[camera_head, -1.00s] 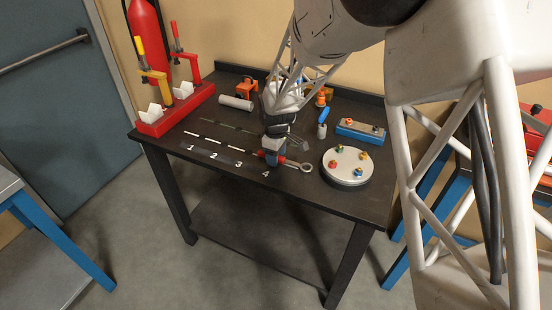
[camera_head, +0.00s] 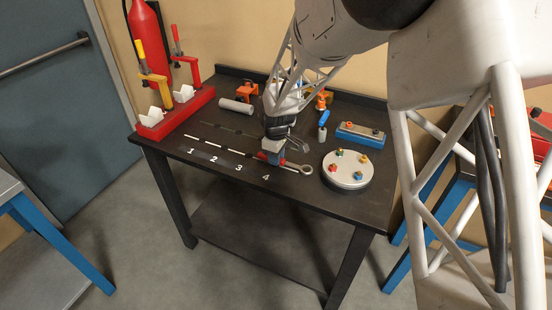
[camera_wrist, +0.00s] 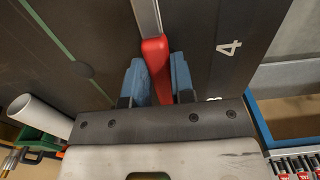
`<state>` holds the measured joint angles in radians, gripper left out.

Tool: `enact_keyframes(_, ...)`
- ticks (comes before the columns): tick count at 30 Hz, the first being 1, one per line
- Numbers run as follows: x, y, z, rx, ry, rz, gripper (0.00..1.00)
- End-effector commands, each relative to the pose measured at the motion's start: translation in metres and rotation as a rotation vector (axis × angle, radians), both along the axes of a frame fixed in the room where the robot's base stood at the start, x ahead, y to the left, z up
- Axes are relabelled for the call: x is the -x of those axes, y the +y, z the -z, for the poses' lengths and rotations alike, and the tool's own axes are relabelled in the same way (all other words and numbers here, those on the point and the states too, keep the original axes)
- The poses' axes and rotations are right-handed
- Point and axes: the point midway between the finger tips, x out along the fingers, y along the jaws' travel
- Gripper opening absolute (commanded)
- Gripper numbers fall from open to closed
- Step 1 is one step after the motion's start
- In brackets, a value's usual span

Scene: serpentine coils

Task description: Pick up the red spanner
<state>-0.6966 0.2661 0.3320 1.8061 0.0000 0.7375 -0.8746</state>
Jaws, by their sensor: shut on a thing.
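The red spanner (camera_head: 299,167) has a red grip and a silver shaft ending in a ring at its right end. It is at the front right of the dark table, near the number 4. My gripper (camera_head: 272,157) points down over its red grip. In the wrist view the red grip (camera_wrist: 156,62) lies between the two blue fingers of my gripper (camera_wrist: 155,80), which are shut on it. The silver shaft runs up out of the wrist view. Whether the spanner touches the table is hard to tell.
A round grey plate (camera_head: 346,184) with several coloured knobs stands right of the spanner. Behind it are a blue block (camera_head: 360,134) and a blue-handled tool (camera_head: 323,121). A red clamp stand (camera_head: 177,113) is at the left. The numbered front-left tabletop is mostly clear.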

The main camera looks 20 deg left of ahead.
Motion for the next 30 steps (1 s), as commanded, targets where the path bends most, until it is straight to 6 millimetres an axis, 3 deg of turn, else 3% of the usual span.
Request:
enact_keyframes(8, -0.001, 0.001, -0.032, -0.003, -0.003, 0.0, 0.0)
enact_keyframes(30, 0.088, -0.071, -0.04, 0.0, -0.001, 0.0, 0.0)
